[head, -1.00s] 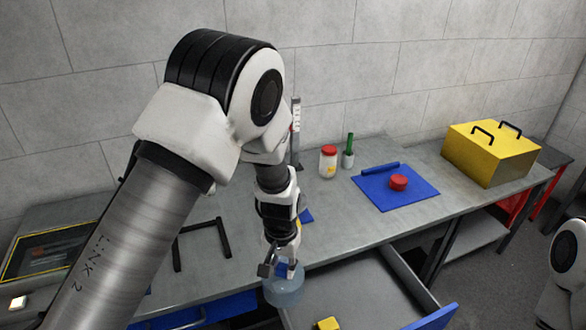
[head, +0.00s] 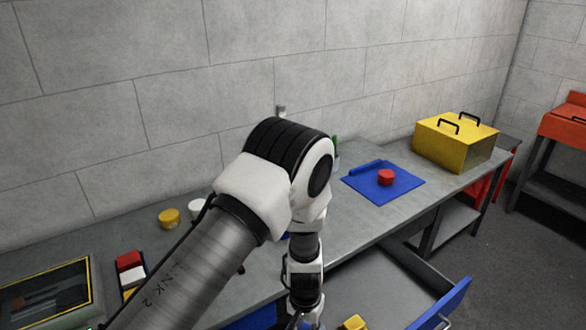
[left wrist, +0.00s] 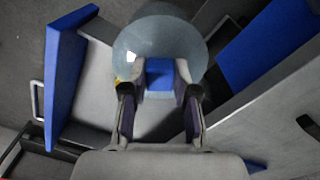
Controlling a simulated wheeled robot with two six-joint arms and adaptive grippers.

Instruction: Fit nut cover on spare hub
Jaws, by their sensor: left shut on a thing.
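In the left wrist view, my left gripper (left wrist: 160,75) is shut on the blue block-shaped grip of a round, see-through cover (left wrist: 165,32), which looks like the nut cover. The cover is held over the open drawer area, and I cannot tell its height. In the head view my left arm hangs down in front of the bench, and its gripper and the cover are mostly cut off at the bottom edge. I cannot pick out the spare hub for certain. My right gripper is not in view.
A drawer with a blue front (head: 440,306) stands open, a yellow block (head: 353,323) inside. On the bench (head: 345,227) lie a blue mat (head: 405,184) with a red round part (head: 386,177), and a yellow box (head: 440,146). A framed panel (head: 45,292) is at left.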

